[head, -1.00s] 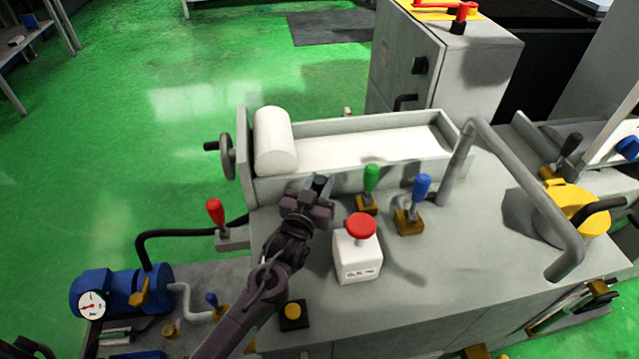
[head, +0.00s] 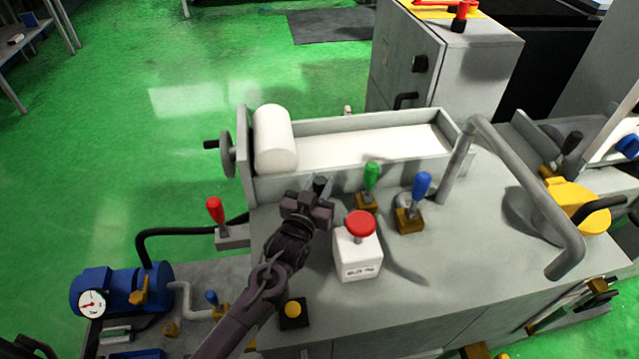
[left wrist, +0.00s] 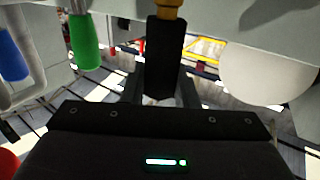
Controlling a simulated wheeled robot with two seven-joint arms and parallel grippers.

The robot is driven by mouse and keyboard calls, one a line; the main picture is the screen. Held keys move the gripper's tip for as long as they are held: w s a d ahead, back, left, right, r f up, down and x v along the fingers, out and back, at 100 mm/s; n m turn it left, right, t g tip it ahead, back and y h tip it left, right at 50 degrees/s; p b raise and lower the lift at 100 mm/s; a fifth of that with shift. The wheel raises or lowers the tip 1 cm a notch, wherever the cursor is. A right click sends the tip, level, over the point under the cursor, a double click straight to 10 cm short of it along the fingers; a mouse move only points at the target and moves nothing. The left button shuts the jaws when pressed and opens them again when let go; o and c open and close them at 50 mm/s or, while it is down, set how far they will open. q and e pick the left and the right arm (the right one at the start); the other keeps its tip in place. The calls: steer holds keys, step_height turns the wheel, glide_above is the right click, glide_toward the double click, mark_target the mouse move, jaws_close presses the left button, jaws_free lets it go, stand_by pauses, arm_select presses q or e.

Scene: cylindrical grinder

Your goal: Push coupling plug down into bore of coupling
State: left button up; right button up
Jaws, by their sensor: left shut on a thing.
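My left gripper (head: 318,192) is in front of the long trough of the machine, just left of the green lever. It is shut on an upright black handle-like piece (head: 320,184). In the left wrist view the black piece (left wrist: 163,55) stands between the two fingers, with a brass-coloured part (left wrist: 168,4) at its far end. I cannot make out a coupling, its bore or a separate coupling plug. My right gripper is not in view.
A green lever (head: 371,178), a blue lever (head: 421,188) and a white box with a red button (head: 360,224) stand close right of the gripper. A red lever (head: 216,212) is to its left. A bent grey pipe (head: 520,180) rises at right.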

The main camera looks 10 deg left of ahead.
mark_target(319, 195)
arm_select(q)
steer(key=shift+f+b, duration=0.85)
steer(key=shift+f, duration=0.6)
steer(key=o, duration=1.1)
steer(key=shift+s, duration=0.1)
steer(key=s, duration=0.5)
steer(key=s+a, duration=0.1)
steer(key=s, duration=0.1)
steer(key=shift+s, duration=0.3)
